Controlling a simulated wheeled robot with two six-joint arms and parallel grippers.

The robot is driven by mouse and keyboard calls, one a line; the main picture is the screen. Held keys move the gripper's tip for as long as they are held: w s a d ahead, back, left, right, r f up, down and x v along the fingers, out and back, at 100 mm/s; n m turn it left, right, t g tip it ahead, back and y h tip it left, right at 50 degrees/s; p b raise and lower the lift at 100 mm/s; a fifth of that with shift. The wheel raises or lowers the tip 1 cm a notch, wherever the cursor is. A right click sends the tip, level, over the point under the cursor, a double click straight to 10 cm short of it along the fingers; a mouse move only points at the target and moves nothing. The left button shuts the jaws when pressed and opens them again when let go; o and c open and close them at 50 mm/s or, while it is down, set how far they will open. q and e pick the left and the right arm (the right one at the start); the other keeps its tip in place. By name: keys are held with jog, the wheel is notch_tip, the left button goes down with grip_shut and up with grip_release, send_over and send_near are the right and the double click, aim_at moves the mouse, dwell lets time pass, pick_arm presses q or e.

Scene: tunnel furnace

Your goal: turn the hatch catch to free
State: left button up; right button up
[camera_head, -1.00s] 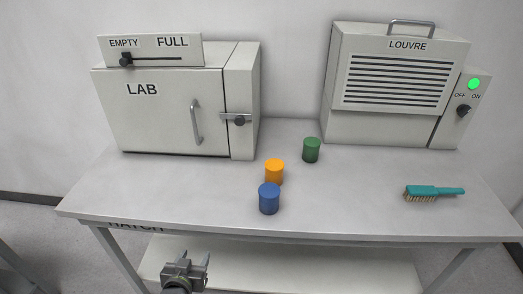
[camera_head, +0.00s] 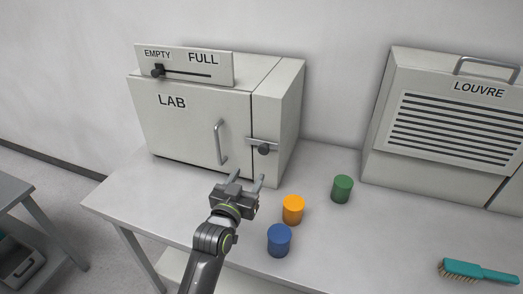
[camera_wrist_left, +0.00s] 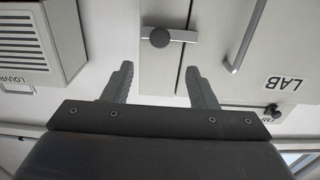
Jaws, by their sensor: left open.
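The LAB box (camera_head: 180,125) stands at the back left of the table, its handled door closed. A catch with a grey bar and dark round knob (camera_head: 263,149) lies level across the seam beside the door. No HATCH label shows now, so I cannot tell whether this is the hatch catch. My left gripper (camera_head: 248,178) is open and empty in front of the box, below the catch in the picture. In the left wrist view the catch knob (camera_wrist_left: 159,38) appears beyond and between the open fingers (camera_wrist_left: 159,70), apart from them. My right gripper is not in view.
Blue (camera_head: 279,240), orange (camera_head: 293,209) and green (camera_head: 342,189) cylinders stand right of my left gripper. The LOUVRE unit (camera_head: 400,168) is at the back right, a teal brush (camera_head: 477,271) at the front right. The table (camera_head: 140,190) is clear left of my arm.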

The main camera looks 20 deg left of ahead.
pick_arm(q)
send_near(263, 151)
jog(key=w, duration=0.1)
jog(key=w+p, duration=0.1)
jog(key=w, duration=0.5)
jog(key=shift+d+r+p, duration=0.1)
jog(key=shift+r+p, duration=0.05)
jog(key=shift+p, duration=0.15)
jog(key=shift+w, duration=0.65)
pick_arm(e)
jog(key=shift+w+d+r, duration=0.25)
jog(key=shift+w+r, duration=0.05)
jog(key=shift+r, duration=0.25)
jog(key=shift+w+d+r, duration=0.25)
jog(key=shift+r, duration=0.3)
pick_arm(q)
grip_shut()
